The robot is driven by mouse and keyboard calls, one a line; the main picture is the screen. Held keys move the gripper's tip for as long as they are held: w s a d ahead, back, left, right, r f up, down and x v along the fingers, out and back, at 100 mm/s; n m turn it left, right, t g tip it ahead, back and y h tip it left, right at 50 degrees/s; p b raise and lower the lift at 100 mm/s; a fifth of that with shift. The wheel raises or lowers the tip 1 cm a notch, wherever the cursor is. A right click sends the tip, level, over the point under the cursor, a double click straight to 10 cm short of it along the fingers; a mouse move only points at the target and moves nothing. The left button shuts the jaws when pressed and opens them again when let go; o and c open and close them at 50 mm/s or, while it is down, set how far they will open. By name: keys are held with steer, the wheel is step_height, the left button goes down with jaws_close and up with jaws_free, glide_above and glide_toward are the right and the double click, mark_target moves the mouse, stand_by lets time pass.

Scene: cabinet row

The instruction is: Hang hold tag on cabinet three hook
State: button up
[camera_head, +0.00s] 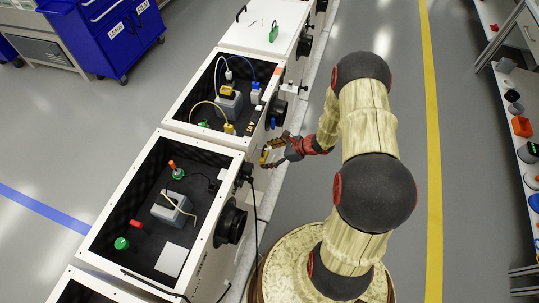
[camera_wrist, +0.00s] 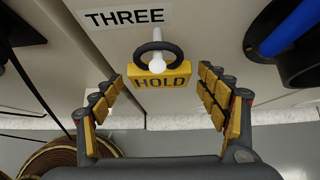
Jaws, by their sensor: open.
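The yellow hold tag (camera_wrist: 160,78), with black "HOLD" lettering and a black ring (camera_wrist: 142,53), is at the front of the cabinet marked THREE (camera_wrist: 124,17). The white hook (camera_wrist: 158,62) passes through the ring, its round tip in front of the tag's upper edge. The tag appears to hang from it. My gripper (camera_wrist: 162,88) is open, with one finger on each side of the tag and a visible gap to both. In the head view my gripper (camera_head: 277,151) is at the front of the cabinet row; the tag is too small there to make out well.
Open-topped cabinets (camera_head: 150,215) stand in a row left of my arm. A black round fitting (camera_head: 231,222) juts from the nearer cabinet's front. In the wrist view a dark round fitting with a blue bar (camera_wrist: 292,28) is close on the right. A dark cable hangs at left.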

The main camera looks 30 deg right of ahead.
steer(key=shift+o, duration=0.4)
steer(key=shift+r, duration=0.1)
steer(key=shift+s+d+r, duration=0.15)
steer(key=shift+d+r, duration=0.05)
steer(key=shift+d, duration=0.05)
steer(key=v, duration=1.1)
steer(key=shift+s, duration=0.15)
